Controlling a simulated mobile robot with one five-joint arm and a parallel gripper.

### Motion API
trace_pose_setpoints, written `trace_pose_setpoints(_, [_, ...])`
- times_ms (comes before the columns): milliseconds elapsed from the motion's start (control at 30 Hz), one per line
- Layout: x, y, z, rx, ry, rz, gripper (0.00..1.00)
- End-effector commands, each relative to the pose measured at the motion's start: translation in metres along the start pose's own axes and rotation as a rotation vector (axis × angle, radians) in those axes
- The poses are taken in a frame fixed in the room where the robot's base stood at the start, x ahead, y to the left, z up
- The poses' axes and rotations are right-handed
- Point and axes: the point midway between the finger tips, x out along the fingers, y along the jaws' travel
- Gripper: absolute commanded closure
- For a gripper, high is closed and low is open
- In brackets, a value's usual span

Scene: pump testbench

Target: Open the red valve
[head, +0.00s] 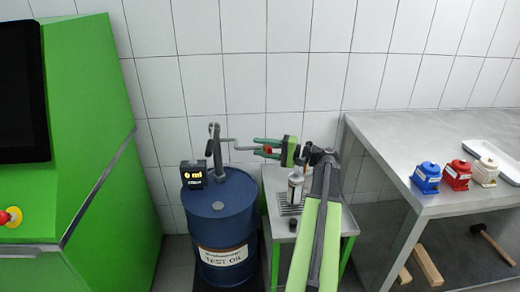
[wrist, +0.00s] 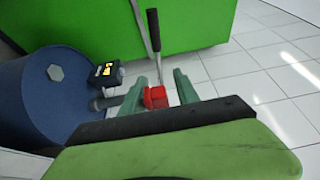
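The red valve (head: 269,149) is a small red block near the right end of the thin grey pipe that comes off the drum pump. It also shows in the wrist view (wrist: 155,97). My gripper (head: 260,149) reaches it from the right. Its two green fingers stand apart, one on each side of the red block, as the wrist view of my gripper (wrist: 160,84) shows. A small gap shows between the block and the right finger. Contact with the left finger is unclear.
The blue drum (head: 222,225) carries the grey pump (head: 215,150) and a black display box (head: 193,174). A bottle (head: 295,188) stands on a small green-legged table below my arm. A grey bench (head: 400,155) with blue, red and white pumps is at right. A green cabinet (head: 95,120) is at left.

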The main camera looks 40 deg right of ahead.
Motion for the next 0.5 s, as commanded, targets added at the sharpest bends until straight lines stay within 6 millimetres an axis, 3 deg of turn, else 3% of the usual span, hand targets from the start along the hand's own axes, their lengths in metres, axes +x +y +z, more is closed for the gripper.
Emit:
trace_pose_setpoints(200, [0.0003,0.0000,0.0000,0.000,0.000,0.000,0.63])
trace_pose_setpoints(500, [-0.0001,-0.0006,-0.0004,0.000,0.001,-0.002,1.00])
